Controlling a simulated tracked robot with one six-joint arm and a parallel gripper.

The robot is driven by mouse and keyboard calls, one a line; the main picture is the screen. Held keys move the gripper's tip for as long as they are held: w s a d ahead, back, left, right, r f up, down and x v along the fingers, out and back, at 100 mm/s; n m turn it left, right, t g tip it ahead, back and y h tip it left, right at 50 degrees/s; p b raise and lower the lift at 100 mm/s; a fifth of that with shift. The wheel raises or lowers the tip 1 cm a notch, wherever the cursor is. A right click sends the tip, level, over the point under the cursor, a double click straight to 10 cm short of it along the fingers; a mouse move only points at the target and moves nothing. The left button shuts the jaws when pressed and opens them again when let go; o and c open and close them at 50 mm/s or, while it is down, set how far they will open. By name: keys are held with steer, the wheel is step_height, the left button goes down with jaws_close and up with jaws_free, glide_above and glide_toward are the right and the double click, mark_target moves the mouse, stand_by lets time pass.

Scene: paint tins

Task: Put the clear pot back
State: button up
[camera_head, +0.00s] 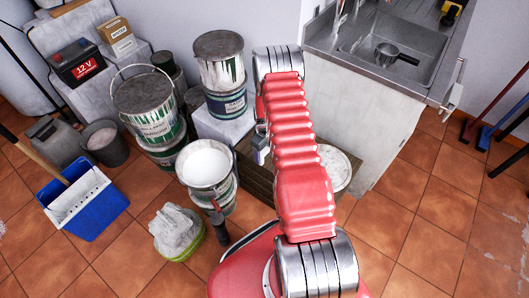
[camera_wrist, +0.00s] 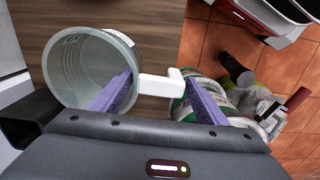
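The clear pot (camera_wrist: 78,68) is a see-through, pale grey-green vessel with a white handle (camera_wrist: 158,83), seen from above in the wrist view against a brown wooden surface (camera_wrist: 140,25). The handle points right. My gripper (camera_wrist: 159,78) is open, its two purple fingers apart. The handle lies between them in the picture, with the left finger overlapping the pot's wall and the right finger near the handle's end. I cannot tell whether either finger touches it.
A brown wooden crate (camera_head: 256,178) shows beside my arm.

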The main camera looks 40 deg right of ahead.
steer(key=shift+o, duration=0.9)
steer(key=shift+f, duration=0.15)
step_height(320, 180, up, 14)
steer(key=shift+w+a+f, duration=0.1)
stand_by(0.5)
